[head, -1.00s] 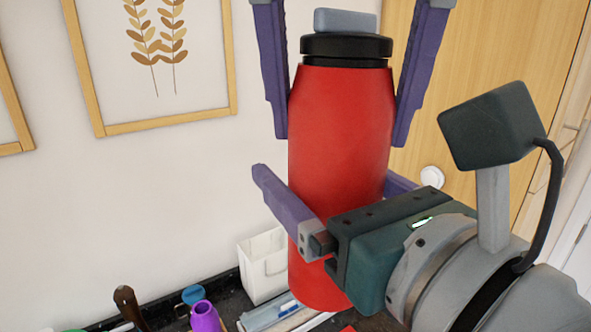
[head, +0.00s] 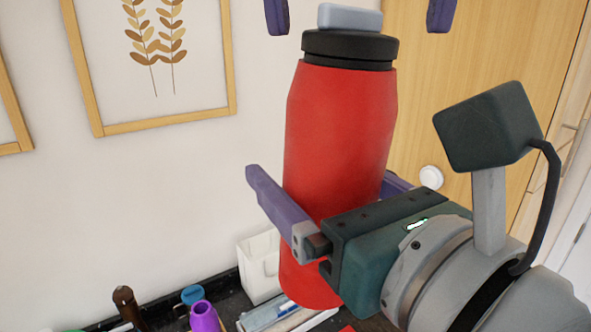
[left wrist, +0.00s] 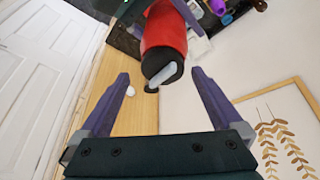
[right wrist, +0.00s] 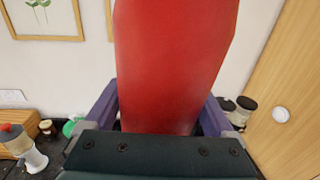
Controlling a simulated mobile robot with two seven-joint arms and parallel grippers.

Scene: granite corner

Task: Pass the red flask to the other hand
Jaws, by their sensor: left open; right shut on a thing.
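The red flask (head: 338,140), with a black collar and grey cap, stands nearly upright in the air in the head view. My right gripper (head: 325,205) is shut around its lower half. In the right wrist view the flask (right wrist: 172,65) fills the space between my right gripper's fingers (right wrist: 160,110). My left gripper (head: 360,20) is open above the flask, with only its two fingertips showing at the top edge. In the left wrist view the flask (left wrist: 165,40) lies beyond the open left fingers (left wrist: 160,85), cap towards me and apart from them.
Below is a dark counter with a white container (head: 258,265), a purple bottle (head: 205,316), a blue-capped item (head: 193,294) and a brown-handled thing (head: 126,303). A wooden door (head: 480,80) with a white knob stands behind. A framed picture (head: 155,60) hangs on the wall.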

